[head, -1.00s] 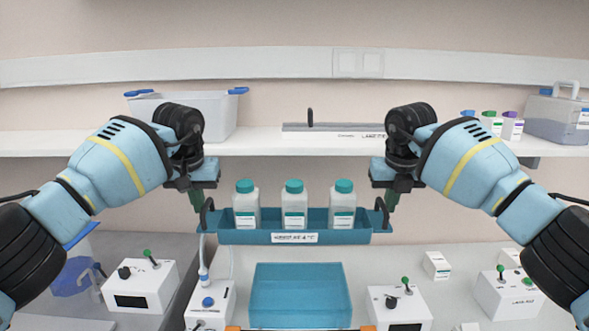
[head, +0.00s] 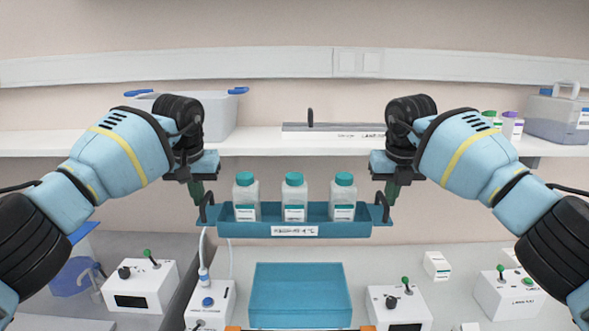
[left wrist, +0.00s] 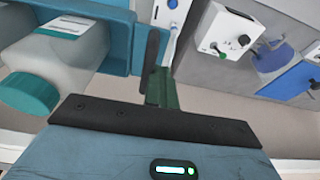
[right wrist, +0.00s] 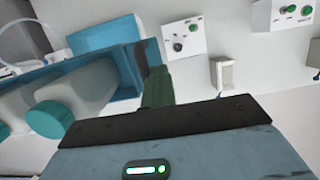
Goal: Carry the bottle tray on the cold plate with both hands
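The bottle tray (head: 345,230) is a blue trough with a label on its front and a dark upright handle at each end. It hangs level in the air, above and behind the cold plate (head: 300,296), a flat blue block on the bench. Three bottles with teal caps stand upright in the tray, among them the middle bottle (head: 294,200). My left gripper (head: 197,195) is shut on the left handle (left wrist: 151,58). My right gripper (head: 392,195) is shut on the right handle (right wrist: 153,55).
White control boxes stand on the bench left (head: 140,288) and right (head: 397,308) of the cold plate. A wall shelf (head: 270,144) behind carries a grey tub (head: 222,117) and other items. The cold plate's top is bare.

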